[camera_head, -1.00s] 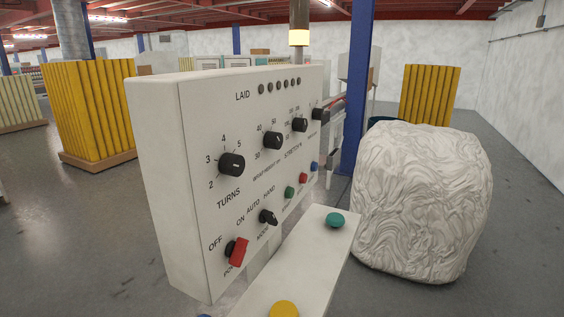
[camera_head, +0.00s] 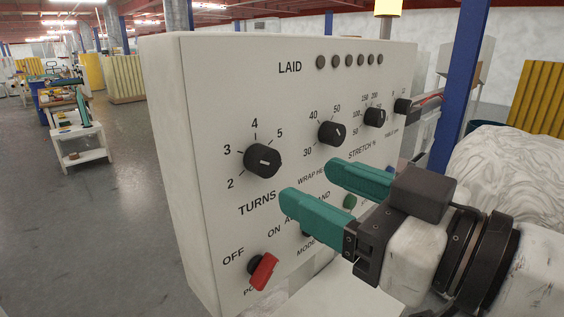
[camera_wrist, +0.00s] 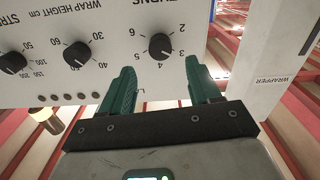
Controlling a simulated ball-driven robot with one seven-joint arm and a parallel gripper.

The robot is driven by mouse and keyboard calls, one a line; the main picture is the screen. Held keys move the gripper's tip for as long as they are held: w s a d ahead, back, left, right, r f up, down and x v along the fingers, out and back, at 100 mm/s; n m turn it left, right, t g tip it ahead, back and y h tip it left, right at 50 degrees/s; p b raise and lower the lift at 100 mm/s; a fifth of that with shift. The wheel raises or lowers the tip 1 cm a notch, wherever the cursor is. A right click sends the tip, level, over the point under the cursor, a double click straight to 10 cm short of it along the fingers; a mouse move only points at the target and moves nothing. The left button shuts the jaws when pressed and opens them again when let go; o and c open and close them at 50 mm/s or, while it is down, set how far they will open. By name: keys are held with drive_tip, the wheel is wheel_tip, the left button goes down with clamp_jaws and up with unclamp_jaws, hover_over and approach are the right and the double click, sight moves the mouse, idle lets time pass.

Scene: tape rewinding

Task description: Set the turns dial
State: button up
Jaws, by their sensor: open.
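The turns dial (camera_head: 262,161) is a round black knob with a pale mark on the upright white control panel (camera_head: 215,120). The numbers 2, 3, 4 and 5 show around it in the head view. The dial also shows upside down in the wrist view (camera_wrist: 160,46), ahead of and between the fingertips; I cannot tell its exact setting. My gripper (camera_head: 310,182) has two green fingers, open and empty. In the head view it is below and right of the dial, apart from it. The gripper also shows in the wrist view (camera_wrist: 160,68).
The wrap height dial (camera_head: 332,133) and stretch dial (camera_head: 375,117) are to the right. A red power switch (camera_head: 263,271) is below, and a green button (camera_head: 350,201) is near my fingers. A row of dark lamps (camera_head: 349,61) tops the panel. A wrapped white bulk (camera_head: 500,165) stands right.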

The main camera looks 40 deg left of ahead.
sight(271, 167)
drive_tip(key=a, duration=0.7)
drive_tip(key=shift+w+a+p, duration=0.3)
drive_tip(key=shift+a+p, duration=0.05)
drive_tip(key=shift+p, duration=0.05)
drive_tip(key=c, duration=1)
drive_tip(key=shift+c, duration=0.2)
drive_tip(key=shift+f+b, duration=0.1)
drive_tip(key=shift+b, duration=0.2)
